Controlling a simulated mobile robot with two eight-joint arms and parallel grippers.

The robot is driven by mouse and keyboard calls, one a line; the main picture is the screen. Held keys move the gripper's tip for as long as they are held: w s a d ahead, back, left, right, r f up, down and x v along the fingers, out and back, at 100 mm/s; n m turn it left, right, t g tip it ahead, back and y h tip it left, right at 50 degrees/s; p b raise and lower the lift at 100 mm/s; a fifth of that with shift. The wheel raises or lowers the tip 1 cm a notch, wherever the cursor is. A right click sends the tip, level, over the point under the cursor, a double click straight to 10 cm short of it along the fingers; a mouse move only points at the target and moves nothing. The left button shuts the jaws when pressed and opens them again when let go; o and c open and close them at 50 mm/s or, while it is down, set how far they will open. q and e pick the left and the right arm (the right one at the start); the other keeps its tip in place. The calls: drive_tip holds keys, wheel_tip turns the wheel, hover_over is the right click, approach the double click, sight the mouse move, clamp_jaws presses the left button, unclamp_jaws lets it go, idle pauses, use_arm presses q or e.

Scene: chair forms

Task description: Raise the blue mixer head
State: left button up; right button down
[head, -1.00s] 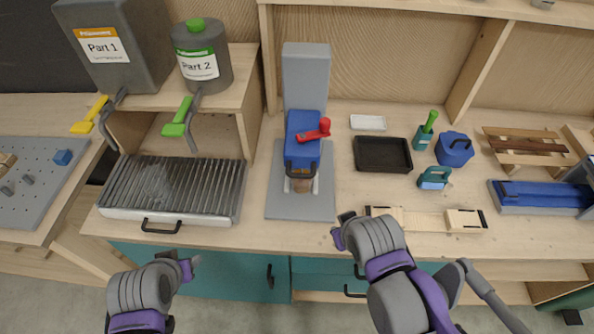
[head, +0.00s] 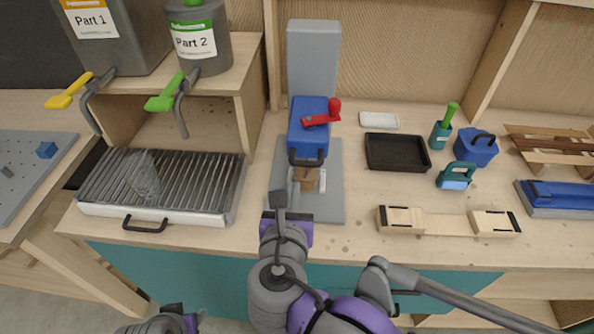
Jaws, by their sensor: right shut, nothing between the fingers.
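The blue mixer head (head: 309,128) is on a grey column (head: 313,60) at the back of the counter.
A ribbed grill-like tray (head: 100,208) stands left of the mixer, under a shelf with two grey containers (head: 200,42).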

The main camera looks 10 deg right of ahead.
use_arm(q)
drive_tip(key=shift+s+f+b, duration=0.1)
drive_tip(key=shift+f+b, duration=0.5)
drive_tip(key=shift+f, duration=0.05)
use_arm(e)
drive_tip(key=x, duration=1)
use_arm(q)
drive_tip(key=shift+r, duration=0.1)
use_arm(e)
drive_tip(key=shift+r, duration=0.1)
use_arm(q)
wheel_tip(320, 180, up, 11)
drive_tip(key=w+p, duration=0.2)
drive_tip(key=p, duration=0.7)
drive_tip(key=shift+w+t, duration=0.3)
drive_tip(key=shift+w, duration=0.05)
use_arm(e)
wheel_tip(320, 180, up, 14)
use_arm(q)
drive_tip(key=shift+p, duration=0.3)
